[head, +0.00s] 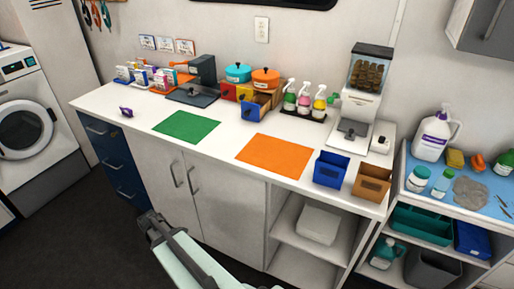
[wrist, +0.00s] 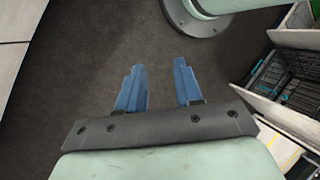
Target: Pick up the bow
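A small purple thing that looks like the bow (head: 126,112) lies on the left part of the white counter (head: 225,140), left of a green mat, in the head view. It is too small there to tell its exact shape. My gripper (wrist: 160,75) shows in the wrist view with its two blue fingers apart and nothing between them, above the dark floor. In the head view my pale green arm is low in front of the cabinets, well away from the purple thing. The bow is not in the wrist view.
A green mat (head: 187,126) and an orange mat (head: 275,154) lie bare on the counter. Packets (head: 142,77) and a dark scale-like device (head: 196,90) stand behind the purple thing. Blue (head: 331,169) and brown (head: 371,182) bins stand at the right front edge.

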